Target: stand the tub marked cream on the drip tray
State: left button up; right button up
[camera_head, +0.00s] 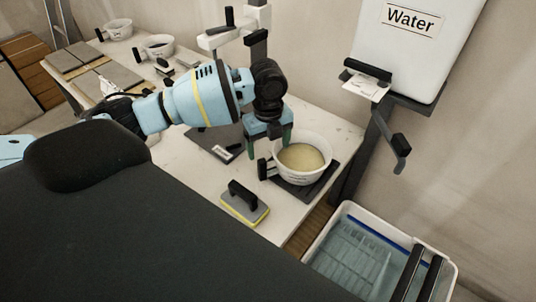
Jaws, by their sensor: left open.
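A white tub (318,172) with cream-coloured contents appears to stand upright on a dark flat tray (297,193) near the table's front right corner. Lettering on its side is too small to read. A black handle (264,168) sticks out on its left. My left gripper (269,149) points down at the tub's back left, open, with its greenish fingertips close to the rim. I cannot tell whether they touch it. My right gripper is not in view.
A sponge float (244,203) lies in front of the tub. A dark slab (214,143) with a label lies behind-left. Two more tubs (118,28) (156,44) stand far left. A water tank (411,45) with a tap hangs right, above a wash bucket (335,228).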

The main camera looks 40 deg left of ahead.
pick_arm(q)
notch_tip(320, 180, up, 6)
jog(key=shift+r, duration=0.2)
jog(key=shift+s, duration=0.1)
dwell(0.5)
